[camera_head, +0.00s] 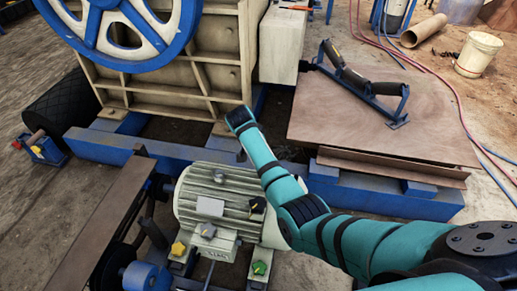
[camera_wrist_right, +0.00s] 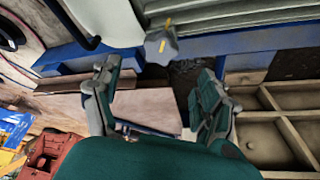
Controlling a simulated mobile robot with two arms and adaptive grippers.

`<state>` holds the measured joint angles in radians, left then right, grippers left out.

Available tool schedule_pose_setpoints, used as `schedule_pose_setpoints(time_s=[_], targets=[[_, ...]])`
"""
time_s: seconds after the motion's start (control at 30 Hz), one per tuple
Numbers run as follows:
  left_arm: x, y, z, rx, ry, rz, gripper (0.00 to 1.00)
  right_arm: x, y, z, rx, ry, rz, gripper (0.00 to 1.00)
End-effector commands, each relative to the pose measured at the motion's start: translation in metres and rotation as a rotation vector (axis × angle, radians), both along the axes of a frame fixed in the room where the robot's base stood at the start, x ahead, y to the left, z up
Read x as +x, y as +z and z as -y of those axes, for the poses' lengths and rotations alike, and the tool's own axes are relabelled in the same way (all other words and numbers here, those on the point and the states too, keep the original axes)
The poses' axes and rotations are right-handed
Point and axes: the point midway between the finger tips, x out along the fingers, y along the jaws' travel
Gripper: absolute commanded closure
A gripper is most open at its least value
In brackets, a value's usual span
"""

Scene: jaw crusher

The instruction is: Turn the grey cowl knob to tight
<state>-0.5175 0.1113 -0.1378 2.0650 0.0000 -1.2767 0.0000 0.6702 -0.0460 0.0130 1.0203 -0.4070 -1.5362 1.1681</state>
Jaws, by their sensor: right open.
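In the right wrist view a grey star-shaped knob (camera_wrist_right: 162,45) with a yellow pointer bar stands against the ribbed motor at the top. My right gripper (camera_wrist_right: 156,74) is open and empty in that view. Its two fingers are wide apart, and the knob shows between and above them in the picture, apart from both. In the head view the ribbed motor (camera_head: 228,196) is at the lower middle, with my right arm reaching in from the right along its far right side. The fingers cannot be made out there. I cannot tell this knob surely in the head view. My left gripper is not in view.
Other knobs sit on the motor: a yellow one (camera_head: 178,249), a green one (camera_head: 259,268) and a black one (camera_head: 257,205). The cream crusher body with a blue wheel (camera_head: 120,22) stands behind. A brown board (camera_head: 400,125) lies to the right. Blue beams (camera_head: 385,196) run between.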

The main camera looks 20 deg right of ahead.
Motion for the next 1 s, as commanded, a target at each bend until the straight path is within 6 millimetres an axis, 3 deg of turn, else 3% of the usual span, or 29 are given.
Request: schedule_pose_setpoints(time_s=[0.13, 0.37, 0.83, 1.0], targets=[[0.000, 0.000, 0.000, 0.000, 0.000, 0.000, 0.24, -0.003, 0.020, -0.008, 0.001, 0.001, 0.002, 0.24], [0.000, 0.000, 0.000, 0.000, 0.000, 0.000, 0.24, -0.005, 0.030, -0.012, 0.001, 0.000, 0.000, 0.24], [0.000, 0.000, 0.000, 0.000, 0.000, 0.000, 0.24, -0.007, 0.028, -0.011, 0.000, 0.005, -0.002, 0.24], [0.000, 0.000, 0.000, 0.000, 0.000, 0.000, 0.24, -0.036, 0.004, -0.007, 0.004, 0.099, -0.027, 0.24]])
